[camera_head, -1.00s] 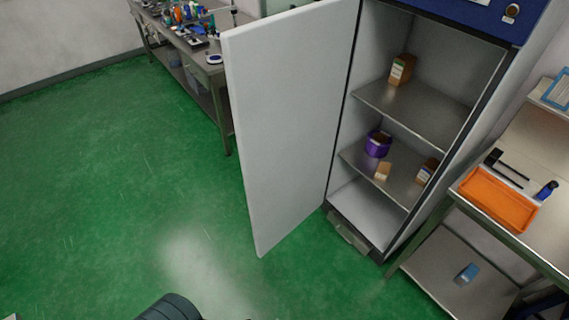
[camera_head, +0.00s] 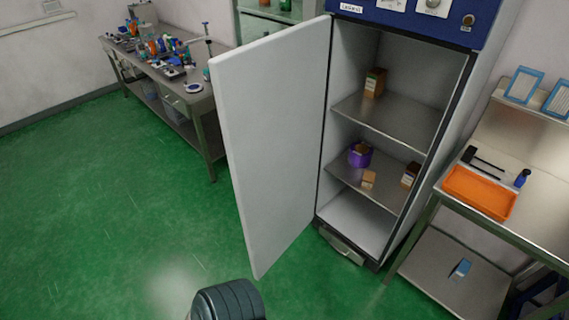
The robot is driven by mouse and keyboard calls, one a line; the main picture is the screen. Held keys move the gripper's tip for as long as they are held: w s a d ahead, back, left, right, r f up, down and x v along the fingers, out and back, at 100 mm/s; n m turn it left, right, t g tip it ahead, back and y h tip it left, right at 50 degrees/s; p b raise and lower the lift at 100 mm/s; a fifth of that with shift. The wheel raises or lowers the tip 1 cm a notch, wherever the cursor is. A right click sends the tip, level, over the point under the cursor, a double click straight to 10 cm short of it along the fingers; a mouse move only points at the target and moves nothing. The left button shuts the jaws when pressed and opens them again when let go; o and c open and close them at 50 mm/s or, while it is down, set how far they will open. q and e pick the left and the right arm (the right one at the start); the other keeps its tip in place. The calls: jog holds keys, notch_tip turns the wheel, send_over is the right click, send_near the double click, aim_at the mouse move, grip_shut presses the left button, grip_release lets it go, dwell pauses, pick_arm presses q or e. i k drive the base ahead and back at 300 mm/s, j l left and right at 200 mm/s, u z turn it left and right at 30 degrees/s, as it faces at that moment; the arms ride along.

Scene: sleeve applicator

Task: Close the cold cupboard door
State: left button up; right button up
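The cold cupboard (camera_head: 396,150) stands at centre right with a blue control panel on top. Its white door (camera_head: 270,140) is hinged on the left side and stands wide open, swung out toward me. Inside are shelves with a brown carton (camera_head: 375,82), a purple tub (camera_head: 360,155) and small boxes (camera_head: 369,178). A dark rounded part of my own body shows at the bottom edge, below and apart from the door. Neither gripper's fingers show in the view.
A metal bench (camera_head: 190,104) with lab items stands behind the door at the left. A steel table (camera_head: 535,215) with an orange tray (camera_head: 479,192) stands right of the cupboard. The green floor (camera_head: 110,220) is clear at the left and in front.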

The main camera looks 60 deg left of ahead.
aim_at(269, 91)
jog(key=k+j, duration=0.1)
jog(key=j, duration=0.55)
jog(key=k+j, duration=0.1)
jog(key=j, duration=0.6)
jog(key=k+j, duration=0.1)
jog(key=j, duration=1.25)
jog(key=k+j, duration=0.15)
jog(key=j, duration=0.5)
jog(key=k+j, duration=0.1)
jog(key=j, duration=0.6)
